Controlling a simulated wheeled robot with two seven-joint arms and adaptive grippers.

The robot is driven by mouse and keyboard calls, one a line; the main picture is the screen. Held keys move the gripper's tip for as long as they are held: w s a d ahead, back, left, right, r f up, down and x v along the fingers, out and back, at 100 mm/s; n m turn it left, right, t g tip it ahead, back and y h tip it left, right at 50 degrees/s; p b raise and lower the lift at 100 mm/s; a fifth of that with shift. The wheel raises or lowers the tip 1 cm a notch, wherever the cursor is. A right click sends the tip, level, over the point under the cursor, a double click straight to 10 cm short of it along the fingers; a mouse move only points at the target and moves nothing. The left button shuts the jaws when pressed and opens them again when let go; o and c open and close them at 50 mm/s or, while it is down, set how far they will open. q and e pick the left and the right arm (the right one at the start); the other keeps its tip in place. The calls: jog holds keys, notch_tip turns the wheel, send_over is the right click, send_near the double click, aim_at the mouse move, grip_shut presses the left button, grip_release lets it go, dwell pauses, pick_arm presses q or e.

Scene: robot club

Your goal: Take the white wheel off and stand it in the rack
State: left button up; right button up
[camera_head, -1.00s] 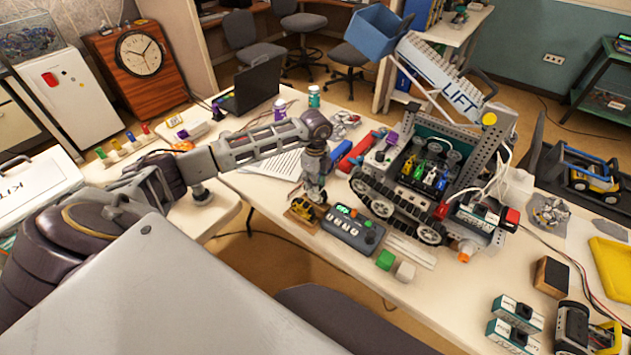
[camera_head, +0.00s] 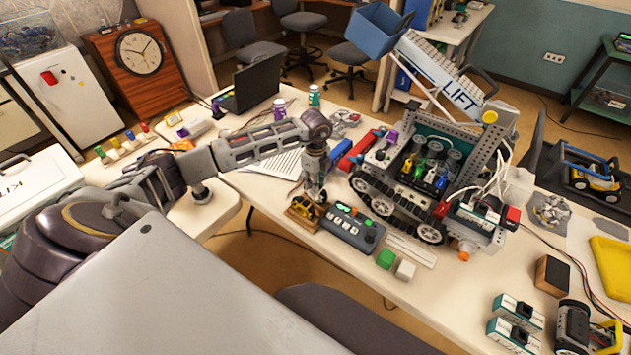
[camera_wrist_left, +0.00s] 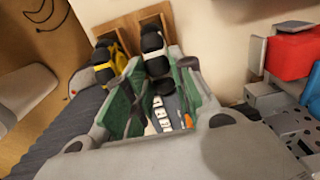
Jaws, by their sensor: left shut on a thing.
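The small wooden rack (camera_head: 298,222) stands at the table's near edge; its slotted back shows in the wrist view (camera_wrist_left: 128,30). A yellow-hubbed black wheel (camera_wrist_left: 105,68) stands in its left slot. My left gripper (camera_head: 318,192) points down at the rack. In the wrist view its green-padded fingers (camera_wrist_left: 160,75) are shut on a black-tyred wheel (camera_wrist_left: 153,42), seen nearly edge-on at the right slot. Its pale hub is mostly hidden, and I cannot tell whether it touches the rack floor. The tracked robot model (camera_head: 420,190) stands to the right. My right gripper is not in view.
A grey control box (camera_head: 352,232) stands close to the right of the rack. A red case (camera_head: 360,147) lies behind. The table edge drops off just left of the rack.

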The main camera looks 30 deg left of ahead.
pick_arm(q)
jog(key=shift+f, duration=0.55)
dwell(0.4)
jog(key=o, duration=1.1)
jog(key=shift+r, duration=0.1)
jog(key=shift+r+p, duration=2.1)
jog(key=shift+r, duration=1.35)
